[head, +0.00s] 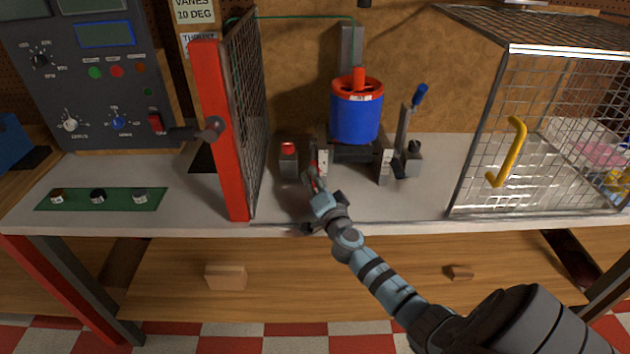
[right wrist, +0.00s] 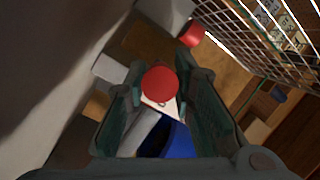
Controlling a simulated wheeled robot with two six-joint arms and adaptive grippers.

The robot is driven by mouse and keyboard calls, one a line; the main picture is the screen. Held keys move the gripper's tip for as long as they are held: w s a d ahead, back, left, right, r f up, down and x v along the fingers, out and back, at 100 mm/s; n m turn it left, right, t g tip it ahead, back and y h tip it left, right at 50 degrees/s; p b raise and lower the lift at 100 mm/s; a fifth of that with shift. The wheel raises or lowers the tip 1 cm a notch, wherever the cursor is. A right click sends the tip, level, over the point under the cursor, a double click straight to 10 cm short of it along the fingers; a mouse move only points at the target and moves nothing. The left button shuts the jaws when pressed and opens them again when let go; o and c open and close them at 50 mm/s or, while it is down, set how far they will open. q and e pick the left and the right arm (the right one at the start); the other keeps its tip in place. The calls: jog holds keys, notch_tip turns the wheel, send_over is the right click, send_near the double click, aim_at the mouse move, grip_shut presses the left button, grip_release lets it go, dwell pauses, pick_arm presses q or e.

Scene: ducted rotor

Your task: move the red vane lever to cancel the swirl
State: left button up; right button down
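The ducted rotor (head: 355,117), a blue cylinder with a red rim, stands upright on a stand in the head view. The red vane lever (head: 314,160) is at its left front, mostly hidden by my right gripper (head: 315,190). In the right wrist view, the lever's round red end (right wrist: 160,84) sits between the fingers of my right gripper (right wrist: 162,98). The fingers are apart, with a narrow margin at each side; contact is not clear. A blue-handled lever (head: 419,97) stands to the right of the rotor. My left gripper is not in view.
A red-capped block (head: 288,149) stands close left of the lever; its cap also shows in the right wrist view (right wrist: 192,34). A red-framed mesh panel (head: 222,140) stands left of it. A mesh cage (head: 545,130) with a yellow handle is at right. A control console (head: 95,75) is at left.

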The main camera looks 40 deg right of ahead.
jog(key=shift+r, duration=0.15)
jog(key=shift+r, duration=0.1)
dwell(0.3)
jog(key=c, duration=1.4)
grip_release()
jog(key=shift+o, duration=0.2)
jog(key=shift+s+a, duration=0.1)
jog(key=shift+s, duration=0.05)
jog(key=v, duration=1.1)
jog(key=shift+s, duration=0.3)
